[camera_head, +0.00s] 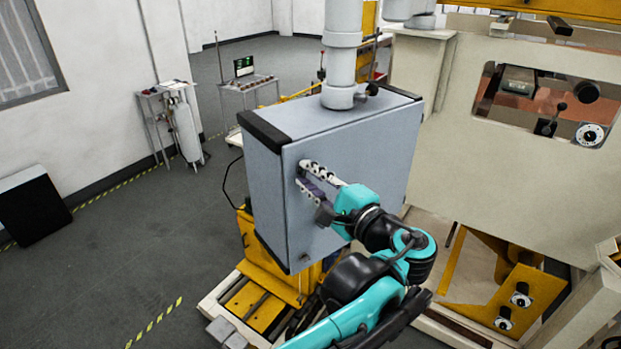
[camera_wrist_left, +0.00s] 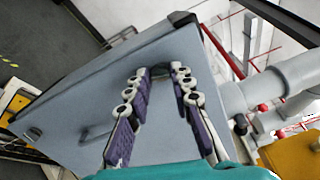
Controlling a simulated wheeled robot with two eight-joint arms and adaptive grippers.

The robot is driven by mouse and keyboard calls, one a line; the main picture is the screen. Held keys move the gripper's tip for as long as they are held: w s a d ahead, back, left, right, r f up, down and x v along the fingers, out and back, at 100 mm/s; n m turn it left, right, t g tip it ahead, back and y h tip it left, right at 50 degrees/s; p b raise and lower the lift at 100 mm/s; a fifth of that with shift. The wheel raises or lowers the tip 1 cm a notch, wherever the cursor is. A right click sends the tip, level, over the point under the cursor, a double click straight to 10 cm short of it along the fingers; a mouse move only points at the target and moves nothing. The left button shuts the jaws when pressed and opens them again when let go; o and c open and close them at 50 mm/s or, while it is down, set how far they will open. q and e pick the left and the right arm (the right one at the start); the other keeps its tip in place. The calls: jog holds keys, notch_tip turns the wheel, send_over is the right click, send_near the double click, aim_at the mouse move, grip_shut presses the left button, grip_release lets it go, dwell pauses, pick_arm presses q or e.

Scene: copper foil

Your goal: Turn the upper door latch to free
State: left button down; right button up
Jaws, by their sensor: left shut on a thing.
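A grey cabinet (camera_head: 345,150) with a closed door stands ahead of me. My left gripper (camera_head: 302,174) reaches the upper left part of the door. In the left wrist view its two purple-padded fingers (camera_wrist_left: 160,74) meet at a small dark upper door latch (camera_wrist_left: 160,70) near the door's edge, and the gripper is shut on it. The fingers hide most of the latch, so I cannot tell its angle. A lower latch (camera_head: 305,257) shows near the door's bottom corner, and also in the left wrist view (camera_wrist_left: 33,135). My right gripper is not in view.
A thick grey pipe (camera_head: 342,50) rises from the cabinet top. A beige machine wall (camera_head: 500,160) stands close on the right. A yellow base (camera_head: 262,312) is below. Open floor (camera_head: 130,240) lies to the left, with a gas cylinder (camera_head: 186,130) farther back.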

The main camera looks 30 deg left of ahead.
pick_arm(q)
jog(key=shift+n, duration=1.6)
jog(key=c, duration=1.3)
grip_release()
jog(key=v, duration=1.2)
